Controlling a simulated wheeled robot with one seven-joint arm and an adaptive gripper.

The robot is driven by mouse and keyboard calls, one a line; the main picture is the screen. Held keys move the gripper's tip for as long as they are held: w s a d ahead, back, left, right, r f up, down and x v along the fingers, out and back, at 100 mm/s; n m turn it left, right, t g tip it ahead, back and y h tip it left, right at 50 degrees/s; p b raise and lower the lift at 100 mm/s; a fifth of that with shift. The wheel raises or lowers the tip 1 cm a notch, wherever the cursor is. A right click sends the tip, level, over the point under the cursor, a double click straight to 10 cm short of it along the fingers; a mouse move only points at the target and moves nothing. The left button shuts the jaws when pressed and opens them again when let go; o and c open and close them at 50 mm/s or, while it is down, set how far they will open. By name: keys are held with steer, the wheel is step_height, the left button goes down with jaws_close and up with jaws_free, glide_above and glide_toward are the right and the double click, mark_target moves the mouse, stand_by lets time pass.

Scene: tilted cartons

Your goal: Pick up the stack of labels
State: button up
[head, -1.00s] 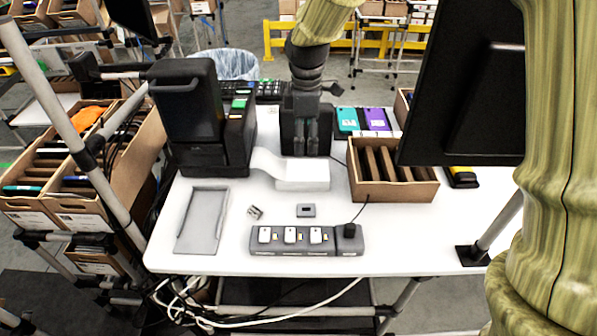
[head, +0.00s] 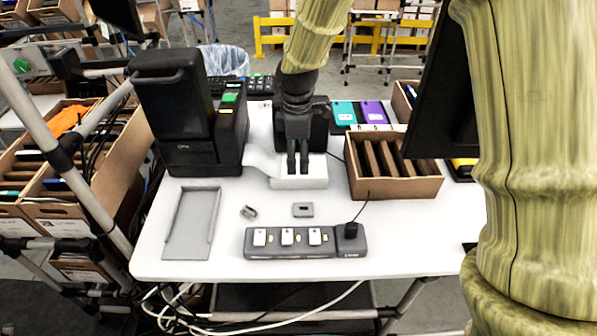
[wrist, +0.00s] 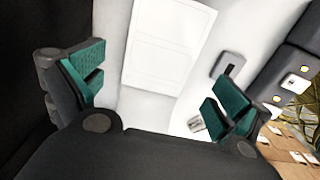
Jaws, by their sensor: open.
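The stack of labels (head: 300,183) is a white block on the white table, in front of the black printer's paper strip. It also shows in the wrist view as a pale printed sheet (wrist: 168,45), at the upper middle. My gripper (head: 298,170) points down over the stack, its fingertips overlapping the stack's back part in the head view. In the wrist view my gripper (wrist: 155,88) is open, with teal pads to either side of the sheet's near end and nothing between them. I cannot tell whether the fingertips touch the stack.
The black label printer (head: 190,110) stands to the left, with a grey tray (head: 192,225) before it. A cardboard divider box (head: 395,187) stands close on the right. A grey charging strip (head: 305,242) and a small grey piece (head: 303,210) lie in front.

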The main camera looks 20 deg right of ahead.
mark_target(298, 166)
steer(key=shift+d+f+p, duration=0.15)
steer(key=shift+f+p, duration=0.35)
steer(key=shift+f, duration=2.1)
steer(key=c, duration=1.3)
